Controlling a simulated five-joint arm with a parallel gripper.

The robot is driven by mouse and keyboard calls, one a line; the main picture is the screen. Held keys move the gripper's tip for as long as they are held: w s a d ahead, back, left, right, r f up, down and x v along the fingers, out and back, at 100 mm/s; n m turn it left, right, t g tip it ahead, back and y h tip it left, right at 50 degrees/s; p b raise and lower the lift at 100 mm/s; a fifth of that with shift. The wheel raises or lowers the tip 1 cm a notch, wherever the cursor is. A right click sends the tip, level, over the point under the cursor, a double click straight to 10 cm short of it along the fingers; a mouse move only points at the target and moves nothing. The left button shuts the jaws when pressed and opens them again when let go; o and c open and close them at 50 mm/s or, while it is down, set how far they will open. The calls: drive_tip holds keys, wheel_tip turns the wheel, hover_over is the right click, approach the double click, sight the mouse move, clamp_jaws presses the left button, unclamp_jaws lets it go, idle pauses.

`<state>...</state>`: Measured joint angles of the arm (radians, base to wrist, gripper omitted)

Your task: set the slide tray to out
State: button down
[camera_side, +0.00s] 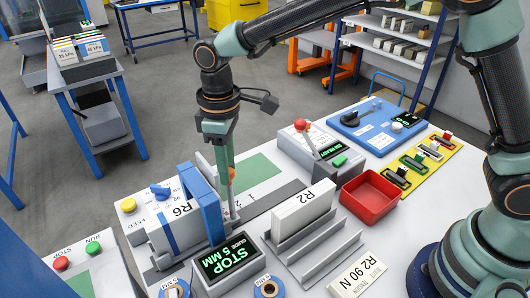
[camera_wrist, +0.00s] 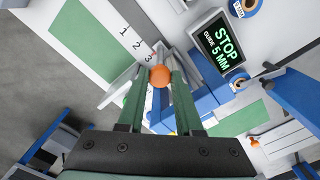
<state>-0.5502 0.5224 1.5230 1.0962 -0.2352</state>
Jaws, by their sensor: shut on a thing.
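My gripper (camera_side: 230,180) points down beside the R6 unit (camera_side: 178,212) with its blue frame. In the wrist view my gripper (camera_wrist: 160,82) is shut on an orange ball knob (camera_wrist: 160,76). The knob stands at a light grey part next to a scale marked 1, 2, 3 (camera_wrist: 137,44); the knob seems to be near the 3. This part looks like the slide tray, but the fingers and the blue frame hide much of it. I cannot tell its exact position. A display (camera_side: 231,258) reads STOP, GUIDE 5 MM.
A white R2 block (camera_side: 303,208) stands in a grey rack to the right. A red-knobbed lever (camera_side: 302,125), a red bin (camera_side: 370,196) and a blue panel (camera_side: 378,125) are behind it. A yellow button (camera_side: 128,205) is at the left.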

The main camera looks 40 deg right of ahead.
drive_tip(key=d, duration=2)
drive_tip(key=shift+r, duration=0.15)
drive_tip(key=shift+d, duration=0.15)
drive_tip(key=c, duration=0.6)
unclamp_jaws()
wheel_tip(320, 180, up, 12)
